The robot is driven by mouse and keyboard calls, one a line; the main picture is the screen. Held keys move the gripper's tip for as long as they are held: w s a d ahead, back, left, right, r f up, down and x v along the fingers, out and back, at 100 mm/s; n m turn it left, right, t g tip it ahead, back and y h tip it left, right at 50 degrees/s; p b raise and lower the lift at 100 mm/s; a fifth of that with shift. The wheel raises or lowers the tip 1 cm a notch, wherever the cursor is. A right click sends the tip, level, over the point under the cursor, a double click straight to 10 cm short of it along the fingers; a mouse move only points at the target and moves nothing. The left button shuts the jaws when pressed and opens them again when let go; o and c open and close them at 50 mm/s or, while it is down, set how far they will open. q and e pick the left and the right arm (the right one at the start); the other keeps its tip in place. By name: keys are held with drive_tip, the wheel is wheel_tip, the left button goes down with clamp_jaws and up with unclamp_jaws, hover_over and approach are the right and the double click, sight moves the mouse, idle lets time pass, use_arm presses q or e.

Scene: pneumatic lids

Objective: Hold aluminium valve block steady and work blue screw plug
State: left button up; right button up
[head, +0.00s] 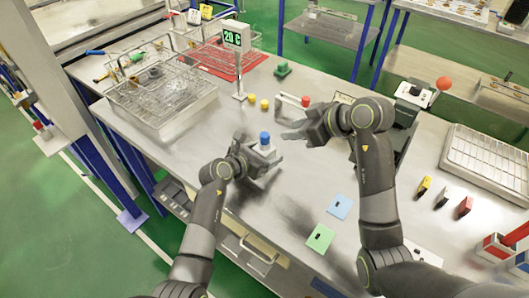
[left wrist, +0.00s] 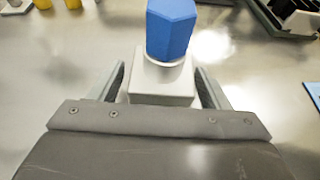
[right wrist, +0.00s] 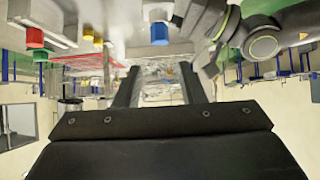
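The aluminium valve block (head: 266,151) is a small pale grey block standing on the metal bench, with the blue screw plug (head: 265,137) upright on top. In the left wrist view the block (left wrist: 160,86) sits between the fingers of my left gripper (left wrist: 160,82), with the hexagonal blue plug (left wrist: 171,28) above it. A narrow gap seems to show by the left finger, so I cannot see a grip. My right gripper (head: 289,129) is open and empty, above and to the right of the plug. The plug (right wrist: 159,33) also shows in the right wrist view.
A display post reading "20 G" (head: 234,38) stands behind. Yellow caps (head: 257,103) and a red-capped part (head: 305,101) lie beyond the block. Wire baskets (head: 158,95) are at the left. Blue (head: 339,207) and green (head: 320,238) cards lie on the front bench.

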use_arm(q)
drive_tip(key=c, duration=1.2)
drive_tip(key=shift+c, duration=0.3)
use_arm(e)
drive_tip(key=shift+o, duration=1.2)
drive_tip(key=shift+w+a+r, duration=0.1)
drive_tip(key=shift+a+r, duration=0.05)
drive_tip(key=w+a+r+n+t+y, duration=0.3)
drive_tip(key=w+r+n+y, duration=0.15)
drive_tip(key=r, duration=0.45)
drive_tip(key=w+a+r+n+t+y, duration=0.3)
drive_tip(key=w+r+n+y, duration=0.15)
drive_tip(key=r, duration=0.55)
drive_tip(key=w+d+r+m+t+h, duration=0.4)
drive_tip(key=w+d+m+t+h, duration=0.7)
drive_tip(key=h, duration=0.5)
drive_tip(key=n+g, duration=1.9)
drive_tip(key=g, duration=0.6)
approach(266, 133)
drive_tip(key=shift+s+a+f, duration=0.2)
drive_tip(key=shift+s+f, duration=0.05)
drive_tip(key=shift+f, duration=1.35)
drive_tip(key=shift+s+a+f, duration=0.15)
drive_tip(key=shift+s+f, duration=0.05)
drive_tip(key=shift+f, duration=1.35)
drive_tip(key=shift+s+a+f, duration=0.2)
drive_tip(key=shift+s+f, duration=0.05)
drive_tip(key=shift+f, duration=1.35)
